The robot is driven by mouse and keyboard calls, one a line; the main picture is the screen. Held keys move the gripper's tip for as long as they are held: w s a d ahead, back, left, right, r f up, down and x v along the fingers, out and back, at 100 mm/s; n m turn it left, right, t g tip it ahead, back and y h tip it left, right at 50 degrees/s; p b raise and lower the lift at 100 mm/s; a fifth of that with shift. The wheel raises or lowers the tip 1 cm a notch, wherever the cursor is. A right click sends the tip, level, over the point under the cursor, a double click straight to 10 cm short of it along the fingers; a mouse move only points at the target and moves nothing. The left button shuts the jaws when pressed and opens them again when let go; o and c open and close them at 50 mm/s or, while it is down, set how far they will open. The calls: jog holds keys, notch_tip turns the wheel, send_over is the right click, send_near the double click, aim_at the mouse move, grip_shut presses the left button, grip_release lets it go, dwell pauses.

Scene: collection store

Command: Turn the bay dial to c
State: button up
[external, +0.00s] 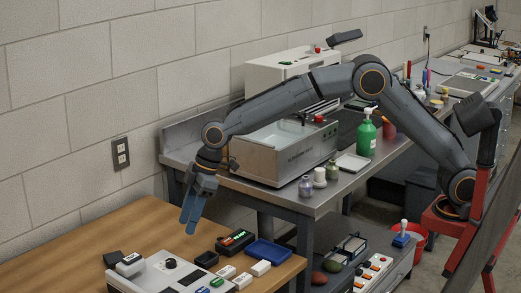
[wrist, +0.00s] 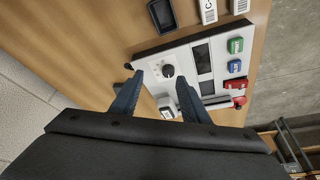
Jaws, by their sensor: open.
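The bay dial is a round black knob (wrist: 168,70) on a pale control panel (wrist: 150,55); in the external view the dial (external: 171,263) sits near the panel's upper left part. I cannot read its letters or its setting. The panel (external: 160,283) lies on the wooden table. My gripper (external: 188,228) points down above the table, higher than the dial and apart from it. In the wrist view my gripper (wrist: 160,88) is open and empty, with the dial showing beyond and between its blue fingers.
The panel also carries dark windows (wrist: 202,60), a green button (wrist: 235,45), a blue button (wrist: 234,66) and a red one (wrist: 236,84). White blocks (external: 261,268), a blue tray (external: 268,253) and a dark box (external: 236,241) stand close by. A steel bench (external: 235,185) stands behind.

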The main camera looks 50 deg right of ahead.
aim_at(171, 260)
jog(key=shift+n, duration=0.7)
jog(key=a+f, duration=0.2)
jog(key=f, duration=0.1)
jog(key=a+f, duration=0.2)
jog(key=f, duration=0.1)
jog(key=a+f, duration=0.2)
jog(key=f, duration=0.1)
jog(key=shift+w+a+f, duration=0.15)
jog(key=shift+w+a, duration=0.05)
jog(key=shift+w, duration=0.2)
jog(key=c, duration=1.1)
